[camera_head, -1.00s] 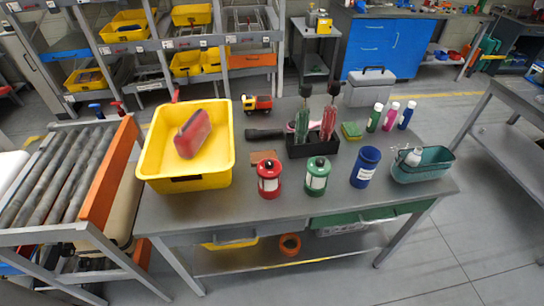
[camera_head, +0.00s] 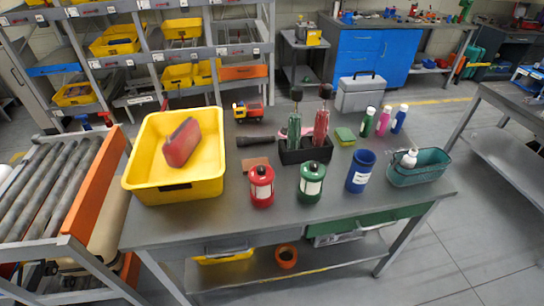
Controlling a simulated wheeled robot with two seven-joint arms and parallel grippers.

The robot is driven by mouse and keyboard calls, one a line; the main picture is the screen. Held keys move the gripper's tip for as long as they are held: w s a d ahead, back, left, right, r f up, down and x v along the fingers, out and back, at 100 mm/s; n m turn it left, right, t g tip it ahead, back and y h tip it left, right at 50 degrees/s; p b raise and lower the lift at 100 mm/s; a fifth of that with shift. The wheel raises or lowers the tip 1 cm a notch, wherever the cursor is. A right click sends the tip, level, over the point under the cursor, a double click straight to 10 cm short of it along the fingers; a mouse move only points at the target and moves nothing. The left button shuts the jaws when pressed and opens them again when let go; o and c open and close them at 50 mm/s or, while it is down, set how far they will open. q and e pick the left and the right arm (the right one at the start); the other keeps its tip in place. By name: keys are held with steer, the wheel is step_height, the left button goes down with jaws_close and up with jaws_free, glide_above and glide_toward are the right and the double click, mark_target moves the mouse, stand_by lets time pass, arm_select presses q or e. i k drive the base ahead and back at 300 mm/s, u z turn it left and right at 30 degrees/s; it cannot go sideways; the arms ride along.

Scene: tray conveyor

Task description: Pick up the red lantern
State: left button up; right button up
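The red lantern (camera_head: 261,186) stands upright near the front edge of the grey table, in the middle of the view. It has a red top and base with a pale middle. A green lantern (camera_head: 311,182) of like shape stands just to its right. Neither of my grippers shows in the view, and nothing is touching the red lantern.
A yellow tray (camera_head: 178,190) with a red object in it stands left of the lantern. Behind are a black holder (camera_head: 304,156) and a toy truck (camera_head: 248,111). A blue cup (camera_head: 360,171) and a teal basket (camera_head: 418,168) are to the right. A roller conveyor (camera_head: 62,215) is at far left.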

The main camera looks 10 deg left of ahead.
mark_target(262, 192)
steer(key=z, duration=1.95)
steer(key=i, duration=1.6)
steer(key=u, duration=3.3)
